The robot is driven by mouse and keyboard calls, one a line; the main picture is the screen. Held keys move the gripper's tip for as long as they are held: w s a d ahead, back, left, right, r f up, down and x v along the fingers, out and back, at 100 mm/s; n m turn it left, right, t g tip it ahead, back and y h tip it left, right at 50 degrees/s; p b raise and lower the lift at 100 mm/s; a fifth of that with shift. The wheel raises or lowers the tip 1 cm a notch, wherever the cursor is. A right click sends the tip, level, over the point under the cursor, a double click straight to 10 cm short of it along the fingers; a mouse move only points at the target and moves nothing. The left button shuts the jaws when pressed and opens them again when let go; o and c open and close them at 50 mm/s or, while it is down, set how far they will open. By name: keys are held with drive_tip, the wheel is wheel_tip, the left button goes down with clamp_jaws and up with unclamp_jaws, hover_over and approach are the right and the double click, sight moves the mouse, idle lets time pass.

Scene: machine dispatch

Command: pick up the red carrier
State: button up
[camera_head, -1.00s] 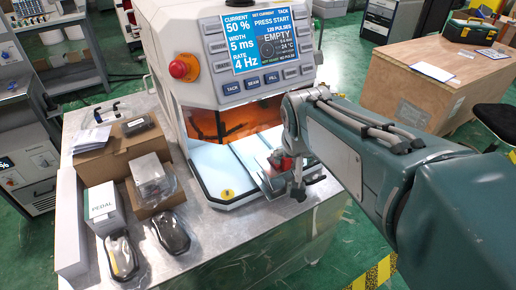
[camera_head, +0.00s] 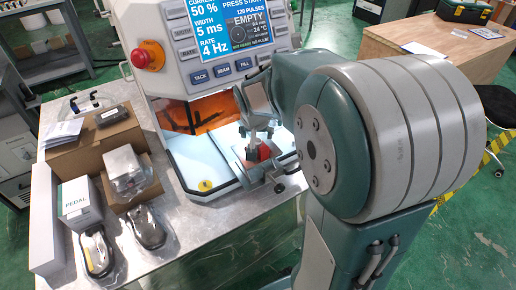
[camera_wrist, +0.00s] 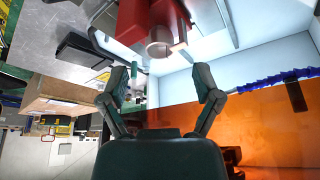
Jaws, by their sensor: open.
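The red carrier (camera_head: 262,153) is a small red piece on the open front bay of the white machine, partly hidden by my gripper. In the wrist view the red carrier (camera_wrist: 150,18) is large at the top centre, with a pale round part on it. My gripper (camera_head: 256,136) is above and close to it in the head view. In the wrist view my gripper (camera_wrist: 162,80) has its two fingers spread apart, with nothing between them. The red carrier lies beyond the fingertips there, apart from them.
The machine's screen (camera_head: 250,22) reads EMPTY and PRESS START. An orange window (camera_head: 205,113) is behind the bay. The table's front strip is bare.

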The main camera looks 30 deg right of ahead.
sight(257, 141)
drive_tip(key=x, duration=0.4)
drive_tip(key=shift+s+d, duration=0.1)
drive_tip(key=shift+s, duration=0.1)
drive_tip(key=shift+w+a+f, duration=0.1)
drive_tip(key=shift+a+f, duration=0.1)
drive_tip(key=shift+a, duration=0.2)
drive_tip(key=shift+c, duration=1.2)
drive_tip(key=shift+d, duration=0.3)
clamp_jaws()
drive_tip(key=shift+a+r, duration=0.1)
